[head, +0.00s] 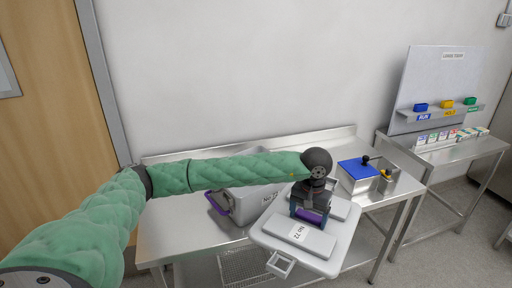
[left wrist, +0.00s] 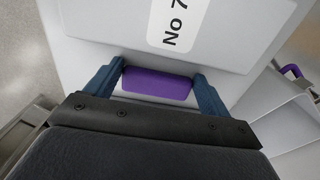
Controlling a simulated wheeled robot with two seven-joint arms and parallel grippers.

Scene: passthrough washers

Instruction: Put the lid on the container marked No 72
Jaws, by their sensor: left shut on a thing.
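The light grey lid (head: 335,257) carries a label reading "No 72" and has a purple handle (left wrist: 157,84) in its middle. My left gripper (head: 311,215) is shut on the purple handle, with one blue finger at each end of it in the left wrist view (left wrist: 160,78). The lid is held in front of the table and overlaps its front edge in the head view. The grey container (head: 246,203), with a "No 72" label and a purple side latch, stands on the table behind my left arm, which hides part of it. My right gripper is not in view.
The steel table (head: 178,228) has bare room at the left. A metal box with a blue lid (head: 357,170) and a small metal pot with yellow (head: 387,181) stand at its right. A side table (head: 455,148) holds small boxes and a board.

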